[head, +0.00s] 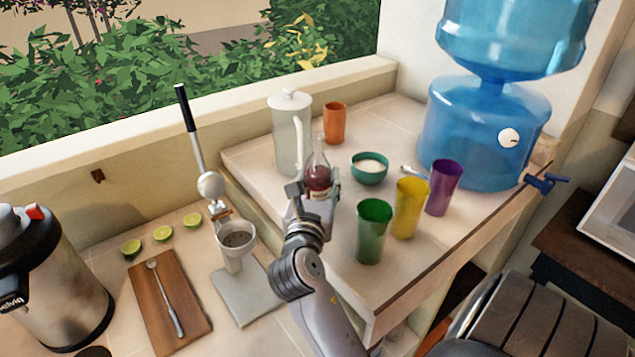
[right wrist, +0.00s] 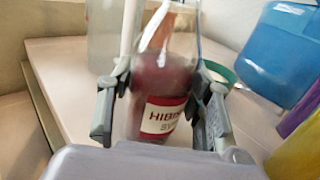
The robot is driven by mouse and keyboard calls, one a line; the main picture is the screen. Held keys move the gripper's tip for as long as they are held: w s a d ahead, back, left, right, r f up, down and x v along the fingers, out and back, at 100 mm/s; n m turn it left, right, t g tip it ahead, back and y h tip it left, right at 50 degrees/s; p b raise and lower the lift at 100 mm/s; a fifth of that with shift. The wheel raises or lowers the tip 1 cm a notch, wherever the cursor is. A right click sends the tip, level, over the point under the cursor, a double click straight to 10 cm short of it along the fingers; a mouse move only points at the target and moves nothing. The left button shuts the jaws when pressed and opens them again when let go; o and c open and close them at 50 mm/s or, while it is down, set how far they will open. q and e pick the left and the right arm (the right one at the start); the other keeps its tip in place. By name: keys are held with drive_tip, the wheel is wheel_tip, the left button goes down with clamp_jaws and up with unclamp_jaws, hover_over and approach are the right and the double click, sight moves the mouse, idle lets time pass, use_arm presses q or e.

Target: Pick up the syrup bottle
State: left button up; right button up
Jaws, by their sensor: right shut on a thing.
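The syrup bottle (head: 318,176) is clear glass with dark red liquid and stands upright near the front left of the raised counter. In the right wrist view the bottle (right wrist: 158,95) shows a white label reading "HIBI..." and "SY...", partly covered. My right gripper (head: 317,190) is at the bottle's lower body, with one finger on each side. In the right wrist view the gripper's fingers (right wrist: 162,105) are closed against the bottle's sides. The bottle's base is hidden by the gripper. My left gripper is not in view.
A white pitcher (head: 290,140) stands close behind the bottle. A teal bowl (head: 369,174), green cup (head: 374,235), yellow cup (head: 408,210) and purple cup (head: 443,187) stand to the right. An orange cup (head: 334,122) is behind. A citrus press (head: 236,240) is at lower left.

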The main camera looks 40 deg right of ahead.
drive_tip(key=shift+c, duration=1.3)
clamp_jaws()
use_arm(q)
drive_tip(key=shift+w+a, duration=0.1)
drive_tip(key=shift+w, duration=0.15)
use_arm(e)
drive_tip(key=shift+r, duration=0.1)
drive_tip(key=shift+r, duration=0.1)
drive_tip(key=shift+r, duration=0.3)
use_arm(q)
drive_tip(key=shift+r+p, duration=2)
use_arm(e)
drive_tip(key=shift+d+r, duration=0.1)
drive_tip(key=shift+r, duration=9.35)
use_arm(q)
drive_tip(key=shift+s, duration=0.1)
